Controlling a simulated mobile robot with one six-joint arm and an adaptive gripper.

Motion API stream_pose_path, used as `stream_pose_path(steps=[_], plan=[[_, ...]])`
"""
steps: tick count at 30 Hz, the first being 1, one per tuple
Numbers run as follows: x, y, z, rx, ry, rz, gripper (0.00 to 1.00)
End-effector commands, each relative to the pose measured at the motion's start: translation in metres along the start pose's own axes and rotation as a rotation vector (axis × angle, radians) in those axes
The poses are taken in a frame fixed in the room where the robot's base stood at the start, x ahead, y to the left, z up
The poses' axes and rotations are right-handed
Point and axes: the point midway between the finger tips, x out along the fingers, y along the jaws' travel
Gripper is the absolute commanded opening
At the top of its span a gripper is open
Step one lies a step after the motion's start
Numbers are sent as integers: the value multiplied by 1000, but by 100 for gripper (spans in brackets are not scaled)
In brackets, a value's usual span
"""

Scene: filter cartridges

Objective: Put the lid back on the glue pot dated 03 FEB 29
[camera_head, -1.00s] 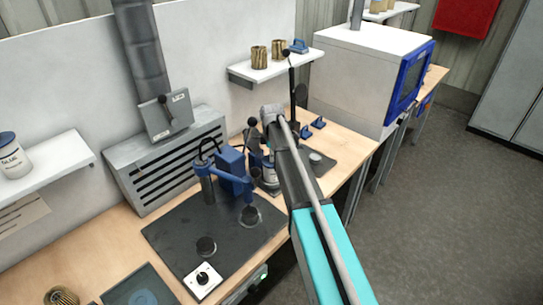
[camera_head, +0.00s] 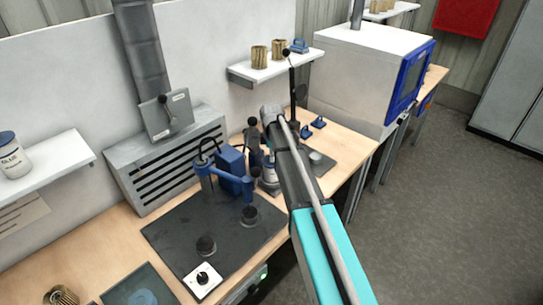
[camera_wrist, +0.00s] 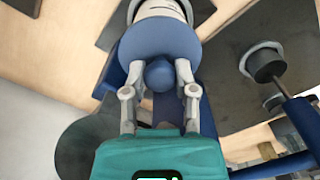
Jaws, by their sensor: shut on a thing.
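My gripper (camera_wrist: 159,76) is shut on the round blue knob of a blue lid (camera_wrist: 160,42) in the wrist view. Beyond the lid shows part of a white glue pot (camera_wrist: 163,9) with dark print on it; its date cannot be read. The lid overlaps the pot, and I cannot tell whether it is seated. In the head view the pot (camera_head: 269,178) stands on the bench beside the blue fixture, with my arm partly over it. Another white glue pot with a blue lid (camera_head: 13,158) stands on the left shelf.
A blue swing-arm fixture (camera_head: 228,181) stands on the dark mat (camera_head: 175,235), close left of the held lid. A white oven-like box (camera_head: 360,75) is at the back right. A wall shelf (camera_head: 275,67) holds brown cartridges. A grey vent hood (camera_head: 170,155) stands behind.

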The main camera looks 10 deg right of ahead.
Motion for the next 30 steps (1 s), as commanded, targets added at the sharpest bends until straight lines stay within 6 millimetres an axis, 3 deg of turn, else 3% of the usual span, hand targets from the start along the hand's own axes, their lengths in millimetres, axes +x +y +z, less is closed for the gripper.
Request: stream_pose_path(steps=[1, 7, 15, 20, 30], plan=[[0, 0, 0, 0, 0, 0, 41], [0, 0, 0, 0, 0, 0, 77], [0, 0, 0, 0, 0, 0, 77], [0, 0, 0, 1, 0, 0, 100], [0, 0, 1, 1, 0, 0, 100]])
